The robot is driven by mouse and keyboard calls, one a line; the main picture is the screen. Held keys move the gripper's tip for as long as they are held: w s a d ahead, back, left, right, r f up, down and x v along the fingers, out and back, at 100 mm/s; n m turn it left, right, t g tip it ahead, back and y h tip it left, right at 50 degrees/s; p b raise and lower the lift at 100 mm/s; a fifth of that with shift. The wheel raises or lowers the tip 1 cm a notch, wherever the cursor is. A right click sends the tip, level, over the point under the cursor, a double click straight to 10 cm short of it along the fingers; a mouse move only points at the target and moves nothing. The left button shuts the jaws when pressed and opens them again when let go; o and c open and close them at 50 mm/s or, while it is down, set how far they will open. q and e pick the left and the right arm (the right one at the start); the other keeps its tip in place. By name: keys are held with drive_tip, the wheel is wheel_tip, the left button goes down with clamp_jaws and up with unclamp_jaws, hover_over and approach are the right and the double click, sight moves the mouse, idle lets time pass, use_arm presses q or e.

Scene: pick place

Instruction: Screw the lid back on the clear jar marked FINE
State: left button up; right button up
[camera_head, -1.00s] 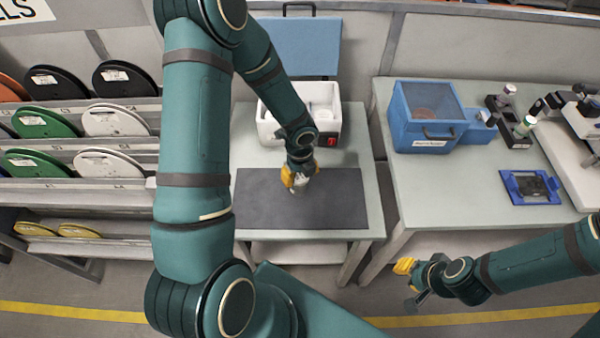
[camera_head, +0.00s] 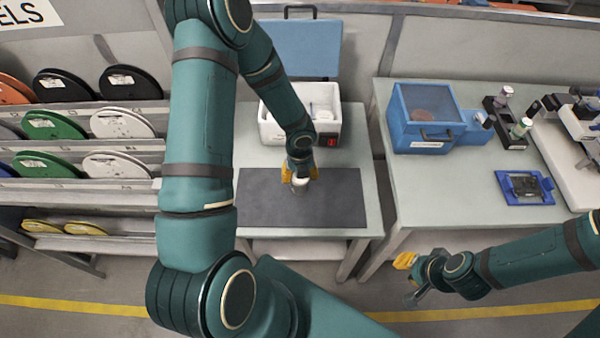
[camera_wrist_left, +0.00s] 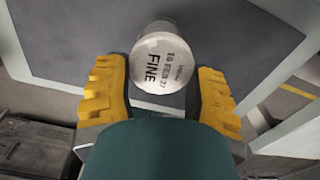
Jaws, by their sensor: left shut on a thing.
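A white round lid (camera_wrist_left: 163,62) with printing that includes FINE shows between the yellow fingers of my left gripper (camera_wrist_left: 160,85) in the left wrist view. A little of the clear jar (camera_wrist_left: 158,26) shows just beyond the lid's edge. In the head view my left gripper (camera_head: 300,174) points down over the dark mat (camera_head: 338,200), shut on the lid, with the small pale jar (camera_head: 300,185) under it. The gap between lid and jar cannot be made out. My right gripper (camera_head: 410,279) is open and empty, off the tables at the lower right.
A white box (camera_head: 270,131) with its blue lid (camera_head: 300,45) raised stands behind the mat. A blue case (camera_head: 420,137), a small rack (camera_head: 512,133) and a blue tray (camera_head: 525,187) stand on the right table (camera_head: 450,195). Spool shelves (camera_head: 85,195) stand at left.

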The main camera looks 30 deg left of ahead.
use_arm(q)
drive_tip(key=shift+a+m+p, duration=0.1)
drive_tip(key=shift+m+p, duration=1.15)
drive_tip(key=shift+m, duration=0.45)
drive_tip(key=o, duration=0.9)
drive_tip(key=c, duration=0.3)
drive_tip(key=shift+r, duration=0.1)
drive_tip(key=shift+c, duration=0.2)
wheel_tip(320, 180, up, 5)
drive_tip(key=p, duration=0.4)
drive_tip(key=shift+p, duration=0.35)
drive_tip(key=shift+r+p, duration=0.5)
drive_tip(key=shift+r, duration=0.4)
